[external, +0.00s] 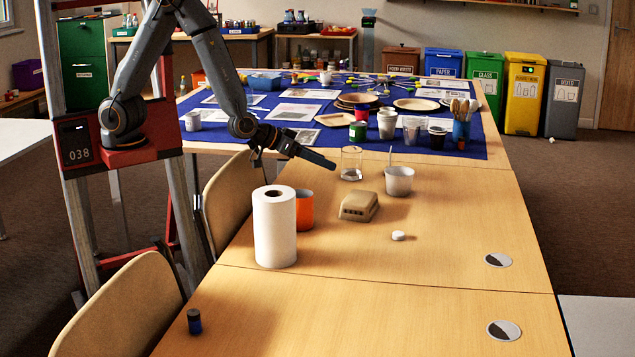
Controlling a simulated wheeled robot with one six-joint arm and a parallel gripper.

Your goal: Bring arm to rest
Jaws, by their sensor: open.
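My arm (218,75) reaches from the red column at the left over the near wooden table. My gripper (318,160) is open and hangs above the table, left of a clear glass (351,163) and above an orange cup (304,209). I see nothing held between its fingers. The finger tips are small and dark in this view.
A paper towel roll (274,228), a beige box (359,206), a grey cup (399,181) and a white cap (398,235) stand nearby. A blue cloth (250,143) behind is crowded. Chairs (232,205) line the left edge. The table's right front is mostly clear.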

